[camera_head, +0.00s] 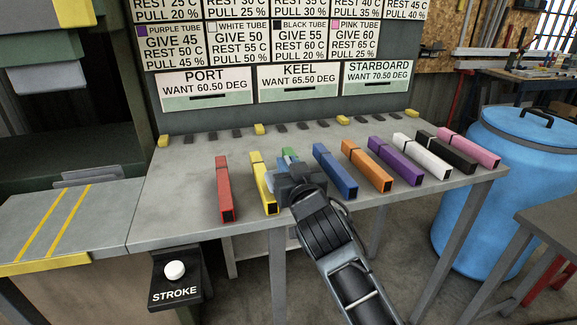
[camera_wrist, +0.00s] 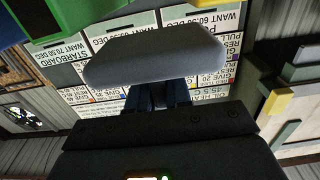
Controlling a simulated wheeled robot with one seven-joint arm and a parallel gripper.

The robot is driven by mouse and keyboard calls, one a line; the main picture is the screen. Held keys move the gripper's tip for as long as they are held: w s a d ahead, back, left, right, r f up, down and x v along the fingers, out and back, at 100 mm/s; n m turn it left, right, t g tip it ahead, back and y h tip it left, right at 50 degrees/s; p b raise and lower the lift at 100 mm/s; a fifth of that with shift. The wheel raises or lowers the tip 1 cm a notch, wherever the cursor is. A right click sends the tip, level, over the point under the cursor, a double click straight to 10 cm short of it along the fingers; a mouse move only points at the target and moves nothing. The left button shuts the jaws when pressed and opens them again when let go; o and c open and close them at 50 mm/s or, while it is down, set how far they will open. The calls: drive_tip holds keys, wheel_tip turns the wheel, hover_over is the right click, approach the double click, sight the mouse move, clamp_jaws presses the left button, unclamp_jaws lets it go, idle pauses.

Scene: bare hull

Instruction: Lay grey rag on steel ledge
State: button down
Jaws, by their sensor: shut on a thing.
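My gripper (camera_head: 291,172) is over the front part of the grey bench, between the yellow and blue tubes. In the wrist view it is shut on a flat grey piece with rounded edges, which I take for the grey rag (camera_wrist: 150,57). The rag lies across the fingers and hides most of them. In the head view my wrist largely hides the rag. A grey steel surface (camera_head: 55,210) with yellow stripes and a yellow front edge is at the left, joined to the bench. I cannot tell for sure whether this is the steel ledge.
A row of coloured tubes lies on the bench (camera_head: 190,185), from red (camera_head: 224,188) to pink (camera_head: 468,147). A green tube (camera_head: 288,154) is close behind my gripper. A STROKE button (camera_head: 175,270) is at the front left. A blue barrel (camera_head: 520,170) stands right.

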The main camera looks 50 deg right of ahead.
drive_tip(key=shift+f+b, duration=0.35)
drive_tip(key=shift+f+b, duration=0.3)
drive_tip(key=c, duration=1.1)
unclamp_jaws()
drive_tip(key=shift+o, duration=0.2)
drive_tip(key=shift+r, duration=0.1)
drive_tip(key=shift+r+p, duration=0.45)
drive_tip(key=shift+p, duration=0.1)
drive_tip(key=b+v, duration=0.2)
drive_tip(key=v, duration=1)
drive_tip(key=shift+b, duration=0.4)
drive_tip(key=shift+r, duration=0.1)
